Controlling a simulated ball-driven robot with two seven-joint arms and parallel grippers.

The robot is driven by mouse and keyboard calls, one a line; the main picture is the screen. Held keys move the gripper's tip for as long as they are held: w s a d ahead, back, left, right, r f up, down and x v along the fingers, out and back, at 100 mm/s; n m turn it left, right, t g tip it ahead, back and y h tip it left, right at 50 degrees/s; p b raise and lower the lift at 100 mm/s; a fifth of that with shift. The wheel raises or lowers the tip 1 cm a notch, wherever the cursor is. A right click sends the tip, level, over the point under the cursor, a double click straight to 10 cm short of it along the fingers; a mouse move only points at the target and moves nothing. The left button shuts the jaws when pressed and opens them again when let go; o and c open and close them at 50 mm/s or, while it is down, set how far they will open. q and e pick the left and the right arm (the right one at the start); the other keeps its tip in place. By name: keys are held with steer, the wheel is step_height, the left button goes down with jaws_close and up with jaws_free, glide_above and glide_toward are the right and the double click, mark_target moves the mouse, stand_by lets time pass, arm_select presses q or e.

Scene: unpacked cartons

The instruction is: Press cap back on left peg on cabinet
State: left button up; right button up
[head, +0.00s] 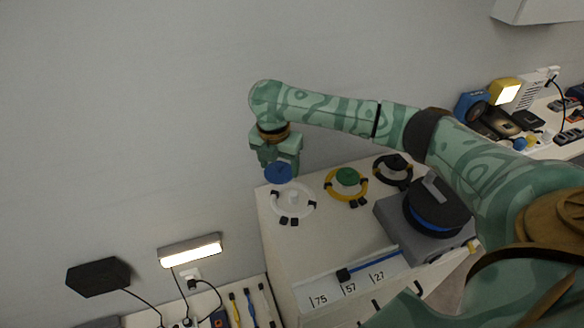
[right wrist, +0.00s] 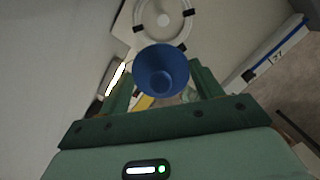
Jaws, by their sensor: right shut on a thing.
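My right gripper (head: 277,161) is shut on a blue cap (head: 278,173), above the back left corner of the white cabinet (head: 281,247). In the right wrist view the cup-shaped cap (right wrist: 160,75) sits between the two green fingers. The left peg (head: 293,208) is a pale stub inside a white ring with black clips (head: 312,200). The cap is apart from the peg, a little behind and left of it in the head view. The peg also shows in the right wrist view (right wrist: 163,19), beyond the cap. My left gripper is out of view.
A green cap (head: 347,176) with a yellow ring (head: 359,194) and a black cap (head: 396,161) with a black ring stand to the right. A grey device (head: 394,221) with a black disc fills the cabinet's right side. The wall is close behind.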

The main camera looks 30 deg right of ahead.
steer(key=shift+o, duration=0.2)
steer(key=w+d+f+n, duration=0.1)
steer(key=d+f+n, duration=0.4)
steer(key=n, duration=0.2)
steer(key=shift+w+y+b, duration=0.3)
steer(key=shift+w, duration=0.05)
steer(key=n+b, duration=0.1)
steer(key=b, duration=0.3)
glide_above(293, 192)
steer(key=shift+t, duration=0.3)
steer(key=f, duration=0.5)
steer(key=shift+s, duration=0.3)
steer(key=shift+a+f+b, duration=0.1)
steer(key=shift+f+b, duration=0.4)
steer(key=shift+f, duration=0.4)
steer(key=shift+c, duration=0.2)
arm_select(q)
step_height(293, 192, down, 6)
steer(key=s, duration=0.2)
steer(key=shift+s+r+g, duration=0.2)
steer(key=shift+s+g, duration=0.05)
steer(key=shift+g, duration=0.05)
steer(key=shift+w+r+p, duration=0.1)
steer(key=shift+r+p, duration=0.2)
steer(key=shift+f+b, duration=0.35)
arm_select(e)
steer(key=shift+f, duration=0.85)
